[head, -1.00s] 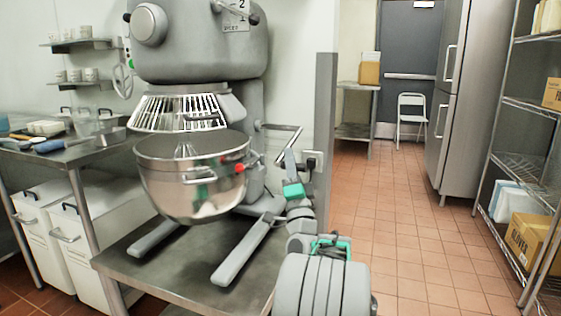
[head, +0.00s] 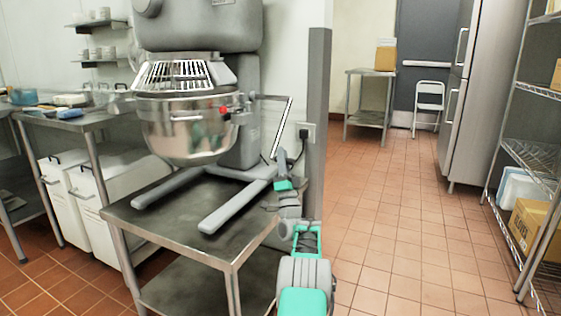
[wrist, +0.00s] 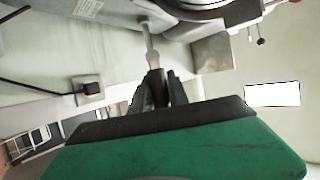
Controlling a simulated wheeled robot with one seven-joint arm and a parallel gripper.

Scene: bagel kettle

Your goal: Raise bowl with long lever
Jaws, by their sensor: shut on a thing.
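The steel mixing bowl (head: 190,132) hangs in the grey stand mixer (head: 238,75), its rim close under the wire guard (head: 172,74). The long lever (head: 283,128) is a thin metal rod at the mixer's right side; it slants down and left towards my gripper (head: 276,162). In the wrist view, my gripper (wrist: 160,76) has its dark fingers shut on the lever's end (wrist: 148,40). The fingers hide part of that end.
The mixer stands on a steel table (head: 150,212). A grey post (head: 317,120) and a wall socket (head: 304,133) are close right of the lever. White bins (head: 100,190) stand left. The tiled floor (head: 390,220) is clear to the right.

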